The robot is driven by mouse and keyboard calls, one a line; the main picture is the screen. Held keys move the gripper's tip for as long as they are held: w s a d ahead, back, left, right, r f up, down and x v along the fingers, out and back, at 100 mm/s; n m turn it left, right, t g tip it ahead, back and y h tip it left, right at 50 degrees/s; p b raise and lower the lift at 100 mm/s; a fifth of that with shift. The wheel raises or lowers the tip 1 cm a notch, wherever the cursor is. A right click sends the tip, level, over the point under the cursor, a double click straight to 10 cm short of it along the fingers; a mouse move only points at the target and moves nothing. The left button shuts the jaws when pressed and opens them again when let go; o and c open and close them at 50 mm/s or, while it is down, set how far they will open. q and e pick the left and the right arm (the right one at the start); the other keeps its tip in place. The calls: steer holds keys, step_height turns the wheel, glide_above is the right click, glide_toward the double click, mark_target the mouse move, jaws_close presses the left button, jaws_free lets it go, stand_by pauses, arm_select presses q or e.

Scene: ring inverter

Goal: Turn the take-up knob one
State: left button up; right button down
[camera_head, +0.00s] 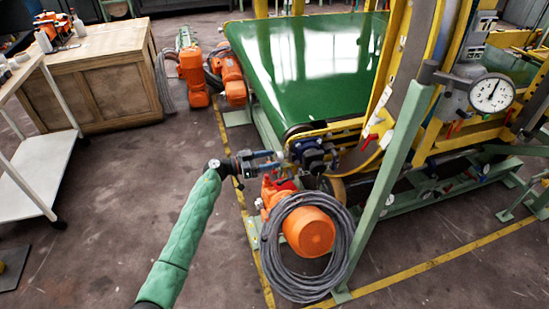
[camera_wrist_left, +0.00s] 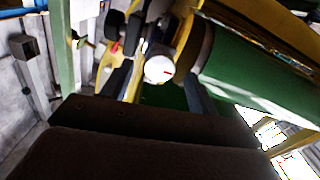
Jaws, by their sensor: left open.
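My left gripper (camera_head: 277,161) reaches in from the left at the near corner of the green belt conveyor (camera_head: 306,75). Its two fingers are apart and point at a dark knob-like part (camera_head: 314,152) on the yellow frame end. I cannot tell if they touch it. In the left wrist view, a round white face with a small red mark (camera_wrist_left: 159,69) shows between the dark fingers (camera_wrist_left: 165,75). It may be the knob's end, but I cannot tell. Nothing is seen held. My right gripper is out of view.
An orange motor (camera_head: 309,232) with a coiled grey cable (camera_head: 278,262) sits just below the gripper. A green post (camera_head: 388,185) slants up at its right. A dial gauge (camera_head: 492,93) is at the right. A wooden cabinet (camera_head: 105,78) stands at the left; open floor lies between.

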arm_select(q)
steer(key=shift+x, duration=1.1)
steer(key=shift+c, duration=0.4)
steer(key=c, duration=0.9)
